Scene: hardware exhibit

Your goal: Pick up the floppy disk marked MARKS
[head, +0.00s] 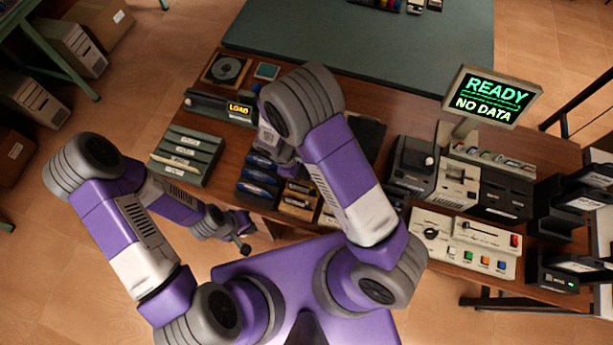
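A rack of dark blue disk-like items (257,181) stands near the table's front edge, beside a rack with tan, labelled items (298,202). Their labels are too small to read, so I cannot tell which disk is marked MARKS. My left gripper (246,237) hangs in front of the table edge, below the dark rack; its fingers look apart and empty. My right arm bends over the table, and its wrist (283,152) shows just behind the racks. The fingers of my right gripper are hidden by the arm.
A green slotted box (186,156) and a LOAD unit (222,108) stand at the left. Drives (458,186), a button panel (466,243) and a READY / NO DATA screen (491,97) fill the right. Dark stacked units (560,215) stand at the far right.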

